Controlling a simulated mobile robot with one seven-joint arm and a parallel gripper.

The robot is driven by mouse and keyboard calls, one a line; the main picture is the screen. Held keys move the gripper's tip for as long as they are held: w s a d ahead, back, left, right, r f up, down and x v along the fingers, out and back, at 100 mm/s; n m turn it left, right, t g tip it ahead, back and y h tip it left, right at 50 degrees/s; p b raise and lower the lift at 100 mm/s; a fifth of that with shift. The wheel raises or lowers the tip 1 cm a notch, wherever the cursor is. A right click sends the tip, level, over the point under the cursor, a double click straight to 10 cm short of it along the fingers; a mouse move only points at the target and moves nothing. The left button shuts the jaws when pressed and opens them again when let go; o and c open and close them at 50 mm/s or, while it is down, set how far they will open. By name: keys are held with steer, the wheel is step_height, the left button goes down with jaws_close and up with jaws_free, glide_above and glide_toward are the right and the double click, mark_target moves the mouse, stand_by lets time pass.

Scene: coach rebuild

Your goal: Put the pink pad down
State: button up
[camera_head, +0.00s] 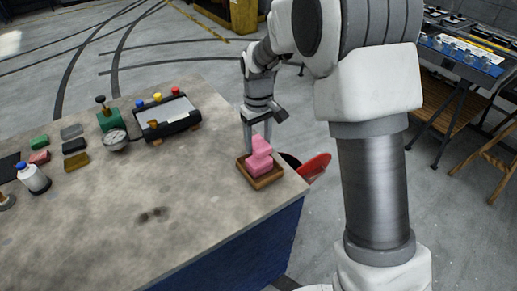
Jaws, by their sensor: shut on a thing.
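My gripper (257,141) points down over the right corner of the workbench and is shut on the pink pad (261,146). The pink shape looks stepped, with a wider pink part low in a small brown wooden tray (264,183). I cannot tell whether this is one piece or two stacked. The pink sits within the tray's outline, and whether the held part touches what is below is not clear. The fingertips are partly hidden by the pink.
The workbench (190,215) has free room at its front and middle. To the left are a gauge (116,140), a black device with coloured knobs (167,117), several small coloured blocks and a white bottle (34,178). A red thing (316,167) is beyond the right edge.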

mark_target(258, 143)
steer(key=shift+f, duration=1.85)
steer(key=shift+f, duration=0.15)
steer(key=o, duration=1.2)
